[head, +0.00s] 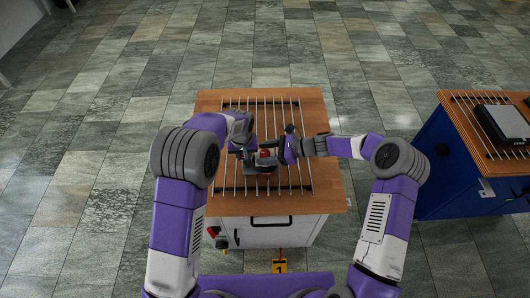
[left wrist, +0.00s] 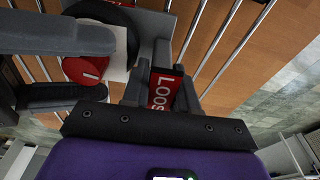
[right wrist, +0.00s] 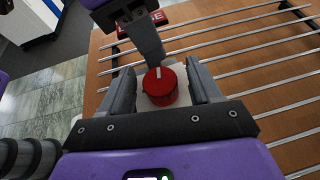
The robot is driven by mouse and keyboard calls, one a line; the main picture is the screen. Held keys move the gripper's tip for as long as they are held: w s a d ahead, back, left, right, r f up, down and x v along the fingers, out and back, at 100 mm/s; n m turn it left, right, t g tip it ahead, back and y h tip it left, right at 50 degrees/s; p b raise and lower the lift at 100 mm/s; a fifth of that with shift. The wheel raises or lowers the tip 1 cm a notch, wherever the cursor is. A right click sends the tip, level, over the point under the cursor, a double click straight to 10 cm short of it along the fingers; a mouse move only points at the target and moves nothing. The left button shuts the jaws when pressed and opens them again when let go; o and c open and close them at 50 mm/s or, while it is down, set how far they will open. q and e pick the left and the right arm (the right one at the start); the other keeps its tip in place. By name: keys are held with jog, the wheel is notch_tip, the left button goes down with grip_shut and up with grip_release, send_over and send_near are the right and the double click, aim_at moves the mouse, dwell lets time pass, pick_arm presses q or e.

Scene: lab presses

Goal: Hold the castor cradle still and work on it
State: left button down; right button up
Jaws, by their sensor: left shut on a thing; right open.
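The castor cradle (head: 262,167) is a small dark and grey piece on the rod rack, partly hidden by my grippers. It carries a red knob with a pale line, seen in the left wrist view (left wrist: 86,70) and the right wrist view (right wrist: 160,88). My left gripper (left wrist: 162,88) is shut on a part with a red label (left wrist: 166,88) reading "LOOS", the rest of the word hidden. My right gripper (right wrist: 163,85) is open, its fingers on either side of the red knob with a gap at each side.
The rack of metal rods (head: 302,182) lies on a wooden-topped cabinet (head: 318,115) with a yellow "1" tag (head: 280,267) in front. A blue cabinet (head: 432,165) at the right bears another rack and a grey-black device (head: 504,122). Tiled floor around is clear.

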jog(key=shift+a, duration=0.2)
jog(key=c, duration=1)
jog(key=shift+w+n+g, duration=0.1)
jog(key=shift+n+g, duration=0.2)
jog(key=shift+n+g, duration=0.9)
jog(key=shift+g, duration=0.2)
jog(key=shift+n+g+h, duration=0.3)
jog(key=shift+n+g, duration=1.4)
jog(key=shift+g, duration=0.2)
jog(key=shift+w+a+n+g+h, duration=0.15)
jog(key=shift+n+g+h, duration=0.25)
jog(key=shift+n+g, duration=0.6)
jog(key=shift+s+n+g+h, duration=0.2)
jog(key=shift+n+g+h, duration=0.1)
